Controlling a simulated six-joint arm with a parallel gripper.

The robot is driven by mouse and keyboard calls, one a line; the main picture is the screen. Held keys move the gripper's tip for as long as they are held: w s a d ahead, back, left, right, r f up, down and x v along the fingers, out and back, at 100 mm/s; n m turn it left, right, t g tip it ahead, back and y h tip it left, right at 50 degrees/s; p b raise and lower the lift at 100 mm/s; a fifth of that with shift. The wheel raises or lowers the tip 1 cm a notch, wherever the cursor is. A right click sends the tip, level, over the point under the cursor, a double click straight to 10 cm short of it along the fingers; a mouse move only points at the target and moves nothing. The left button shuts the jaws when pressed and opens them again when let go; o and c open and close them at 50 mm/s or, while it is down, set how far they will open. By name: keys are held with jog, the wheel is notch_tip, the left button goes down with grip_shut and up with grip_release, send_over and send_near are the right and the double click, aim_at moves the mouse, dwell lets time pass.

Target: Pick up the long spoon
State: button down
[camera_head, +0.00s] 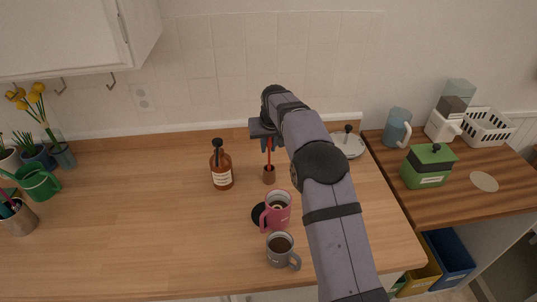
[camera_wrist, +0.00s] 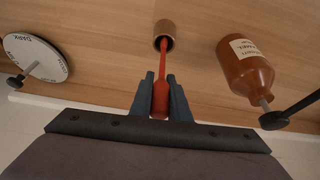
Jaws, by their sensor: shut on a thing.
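The long spoon (camera_head: 269,156) is red and thin and stands upright in the head view, its lower end at a small brown cup (camera_head: 269,176). In the wrist view the spoon (camera_wrist: 162,65) runs from the cup (camera_wrist: 164,27) to between my fingers. My gripper (camera_wrist: 159,82) is shut on the spoon's upper part, with a dark finger on each side. In the head view my gripper (camera_head: 268,140) is above the cup, at the back of the counter. The spoon's lower end is hidden inside the cup.
A brown pump bottle (camera_head: 221,170) stands left of the cup. A pink mug (camera_head: 277,211) and a grey mug (camera_head: 281,250) stand nearer the front. A round plate-like item (camera_head: 350,147) lies to the right behind my arm. The counter's left middle is clear.

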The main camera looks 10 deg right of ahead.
jog(key=r, duration=0.7)
jog(key=shift+s+r, duration=0.2)
jog(key=shift+s, duration=0.2)
jog(key=s+r+g+p, duration=0.1)
jog(key=s+r+p, duration=0.1)
jog(key=s, duration=0.6)
jog(key=s+r+p, duration=0.3)
jog(key=s, duration=0.5)
jog(key=shift+s+d+g, duration=0.15)
jog(key=shift+d+g, duration=0.1)
jog(key=shift+g, duration=0.15)
jog(key=shift+f, duration=0.1)
